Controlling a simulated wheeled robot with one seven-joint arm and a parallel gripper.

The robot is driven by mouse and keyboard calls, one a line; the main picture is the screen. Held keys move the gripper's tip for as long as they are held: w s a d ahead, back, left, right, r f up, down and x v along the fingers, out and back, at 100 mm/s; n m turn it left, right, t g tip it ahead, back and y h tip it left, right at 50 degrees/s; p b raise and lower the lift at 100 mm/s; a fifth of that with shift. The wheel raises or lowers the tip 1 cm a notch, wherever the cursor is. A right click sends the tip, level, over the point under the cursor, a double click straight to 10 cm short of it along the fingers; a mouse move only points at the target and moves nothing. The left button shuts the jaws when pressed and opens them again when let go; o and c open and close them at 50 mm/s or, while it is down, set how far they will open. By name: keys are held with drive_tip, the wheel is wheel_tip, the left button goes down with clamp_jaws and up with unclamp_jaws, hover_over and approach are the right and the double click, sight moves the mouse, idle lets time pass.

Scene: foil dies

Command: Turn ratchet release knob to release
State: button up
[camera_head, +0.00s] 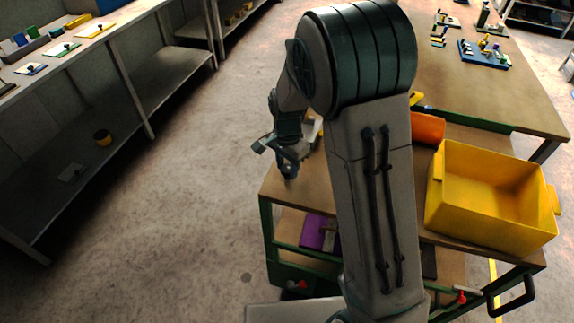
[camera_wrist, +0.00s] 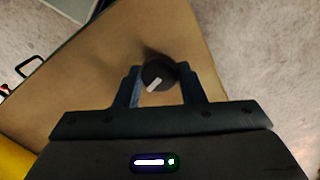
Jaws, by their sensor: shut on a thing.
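The knob (camera_wrist: 158,74) is round and black with a white pointer bar on its top. In the wrist view the bar slants from upper right to lower left. My gripper (camera_wrist: 160,82) has one finger on each side of the knob and is shut on it. In the head view my gripper (camera_head: 287,168) is at the left corner of the cart top (camera_head: 310,187), beside my arm. The knob is hard to make out there. I see no marking for the release position.
A yellow bin (camera_head: 490,195) stands on the cart's right side, with an orange container (camera_head: 427,128) behind it. A wooden table (camera_head: 480,95) with small parts is beyond. Grey shelves (camera_head: 110,85) line the left. The floor between shelves and cart is mostly clear.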

sight(287, 168)
drive_tip(key=m, duration=0.3)
drive_tip(key=shift+m, duration=0.3)
drive_tip(key=shift+p, duration=0.3)
drive_tip(key=o, duration=1)
drive_tip(key=shift+c, duration=0.2)
wheel_tip(287, 168, up, 14)
